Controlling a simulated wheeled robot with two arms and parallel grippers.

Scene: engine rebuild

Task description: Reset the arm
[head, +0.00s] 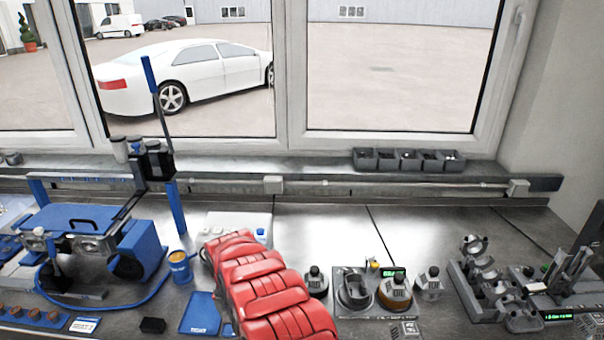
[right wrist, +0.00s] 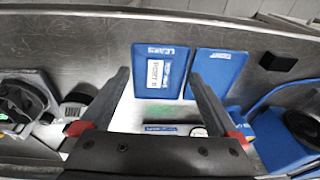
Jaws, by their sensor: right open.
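My red padded arm (head: 262,285) reaches up from the bottom middle of the head view, over the steel bench; it hides its own gripper there. In the right wrist view my right gripper (right wrist: 158,78) is open, with its two dark fingers apart and nothing between them. It is above the bench, over a white panel with a label and a round dial (right wrist: 198,131). Two blue trays lie beyond the fingertips, one with a white label (right wrist: 174,55) and one plainer (right wrist: 220,68). My left gripper is not in view.
A blue machine (head: 140,247) with a hose stands on the left, beside a blue can (head: 180,267). Black-capped bottles (head: 317,283) and a dish tray stand right of my arm. Metal holders (head: 480,265) are further right. Small bins (head: 408,159) line the windowsill.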

